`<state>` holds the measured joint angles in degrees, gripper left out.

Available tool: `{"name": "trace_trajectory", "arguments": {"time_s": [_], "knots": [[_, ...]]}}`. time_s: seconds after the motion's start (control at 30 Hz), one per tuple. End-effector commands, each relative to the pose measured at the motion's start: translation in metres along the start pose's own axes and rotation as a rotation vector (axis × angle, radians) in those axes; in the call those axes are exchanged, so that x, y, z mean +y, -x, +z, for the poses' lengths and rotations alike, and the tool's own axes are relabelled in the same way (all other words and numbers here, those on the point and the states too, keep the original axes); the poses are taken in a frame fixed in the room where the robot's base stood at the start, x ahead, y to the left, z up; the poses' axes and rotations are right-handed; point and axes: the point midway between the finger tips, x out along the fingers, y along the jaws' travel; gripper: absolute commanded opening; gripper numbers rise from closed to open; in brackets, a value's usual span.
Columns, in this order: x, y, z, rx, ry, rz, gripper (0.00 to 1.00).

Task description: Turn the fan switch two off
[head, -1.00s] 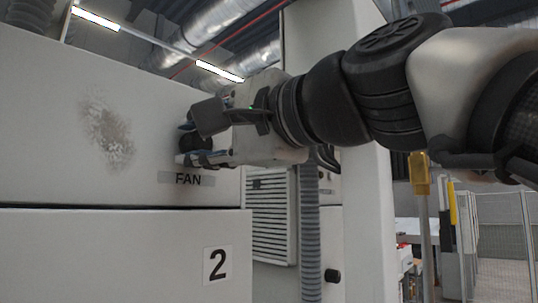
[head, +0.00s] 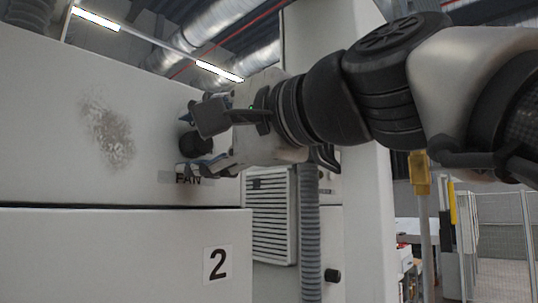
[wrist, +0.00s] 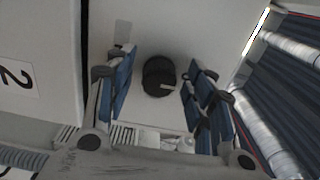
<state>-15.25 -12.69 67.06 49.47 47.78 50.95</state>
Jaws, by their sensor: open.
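The fan switch is a black round knob (head: 194,143) on the white cabinet face, above the label "FAN" (head: 188,179). In the wrist view the knob (wrist: 157,70) shows a light pointer mark on its face, reaching toward the picture's right. My gripper (head: 190,142) is open at the cabinet face, one finger above the knob and one below. In the wrist view my gripper (wrist: 159,66) has its blue-padded fingers on either side of the knob, with visible gaps. The lower finger partly hides the label in the head view.
A lower panel (head: 120,255) marked "2" sits below a dark seam. A louvred vent (head: 271,215), a grey corrugated hose (head: 309,235) and a white post (head: 368,220) stand to the right. Another black knob (head: 332,275) is low beside the hose.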

Motion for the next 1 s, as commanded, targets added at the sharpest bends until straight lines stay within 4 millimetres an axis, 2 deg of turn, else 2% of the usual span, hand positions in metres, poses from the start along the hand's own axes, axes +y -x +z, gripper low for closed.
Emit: {"name": "trace_trajectory", "arguments": {"time_s": [0.17,0.27,0.6,0.8,1.0], "knots": [[0.000,0.003,0.000,0.001,0.000,0.000,0.49],[-0.001,0.013,-0.001,0.004,0.001,-0.001,0.49],[-0.001,0.074,-0.002,0.009,0.001,-0.002,0.49],[0.000,0.100,-0.002,0.008,0.001,-0.001,0.49],[0.000,0.115,-0.001,0.004,0.000,0.001,0.49]]}}
